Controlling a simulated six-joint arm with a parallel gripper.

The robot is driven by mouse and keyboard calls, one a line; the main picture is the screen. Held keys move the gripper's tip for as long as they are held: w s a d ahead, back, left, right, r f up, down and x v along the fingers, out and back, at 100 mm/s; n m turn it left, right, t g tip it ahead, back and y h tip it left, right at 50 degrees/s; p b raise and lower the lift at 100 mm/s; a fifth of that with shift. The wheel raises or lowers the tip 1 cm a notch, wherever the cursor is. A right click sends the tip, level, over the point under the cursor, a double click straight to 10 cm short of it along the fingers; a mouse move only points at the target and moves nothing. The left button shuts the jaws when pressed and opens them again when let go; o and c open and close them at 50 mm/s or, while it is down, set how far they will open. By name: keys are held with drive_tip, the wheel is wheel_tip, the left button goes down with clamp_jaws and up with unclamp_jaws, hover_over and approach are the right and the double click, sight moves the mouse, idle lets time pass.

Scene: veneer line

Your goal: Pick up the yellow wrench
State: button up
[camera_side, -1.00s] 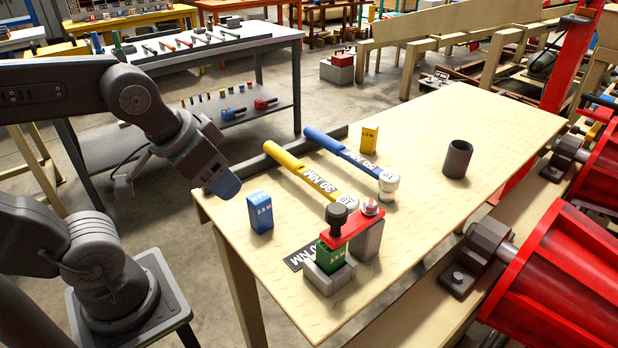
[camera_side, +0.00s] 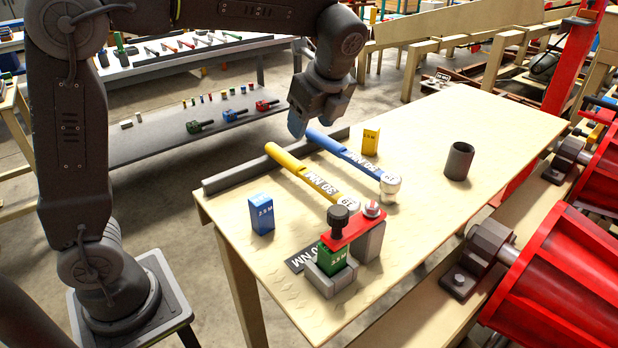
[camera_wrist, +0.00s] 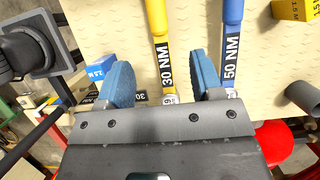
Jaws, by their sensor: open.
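The yellow wrench (camera_side: 302,172) lies on the wooden table, its handle end near a dark rail and its round head towards the front. It is marked 30 NM, and in the wrist view the yellow wrench (camera_wrist: 161,45) runs between my two blue fingers. The blue wrench (camera_side: 345,153), marked 50 NM, lies beside it to the right. My gripper (camera_side: 297,124) is above the handle ends in the side view. Contact is not visible.
A blue block (camera_side: 260,214) stands on the left and a yellow block (camera_side: 370,141) at the back. A fixture with a red plate (camera_side: 354,228) and green block (camera_side: 333,257) stands in front. A dark cup (camera_side: 458,161) is right. The table's right side (camera_side: 500,125) is clear.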

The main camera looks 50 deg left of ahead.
sight(298, 163)
drive_tip(key=x, duration=0.8)
drive_tip(key=shift+s+d+x, duration=0.15)
drive_tip(key=shift+x, duration=1.25)
drive_tip(key=shift+s+d+x, duration=0.1)
drive_tip(key=shift+d+x, duration=0.05)
drive_tip(key=shift+x, duration=1.25)
drive_tip(key=shift+f, duration=0.1)
drive_tip(key=shift+c, duration=0.3)
clamp_jaws()
